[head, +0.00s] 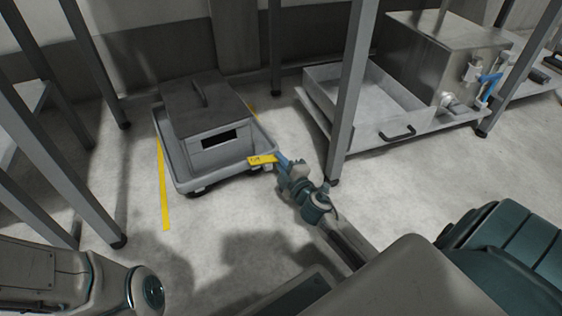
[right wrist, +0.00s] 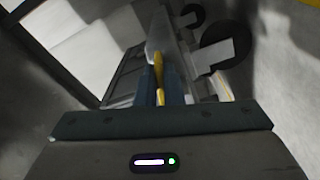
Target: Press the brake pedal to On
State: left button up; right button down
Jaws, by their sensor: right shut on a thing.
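The yellow brake pedal (head: 261,159), with small dark lettering, sticks out at the near right corner of the grey wheeled cart (head: 178,185). My right gripper (head: 281,160) is at the pedal, low beside the cart. In the right wrist view the gripper (right wrist: 158,85) is shut on the yellow pedal (right wrist: 161,68), which shows between its blue fingers. The pedal's angle and any On mark are too small to read. Only a link of my left arm shows at the lower left of the head view; its gripper is out of view.
A lidded grey box (head: 215,150) sits on the cart. A steel table leg (head: 350,90) stands close to the right of my right gripper. A metal tray (head: 365,97) is behind it. Yellow floor tape (head: 164,185) runs left of the cart. The floor in front is clear.

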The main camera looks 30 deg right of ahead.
jog(key=c, duration=1.6)
grip_release()
jog(key=shift+o, duration=0.2)
jog(key=s+b, duration=0.2)
jog(key=s, duration=0.8)
jog(key=shift+s+a, duration=0.4)
jog(key=shift+a, duration=0.05)
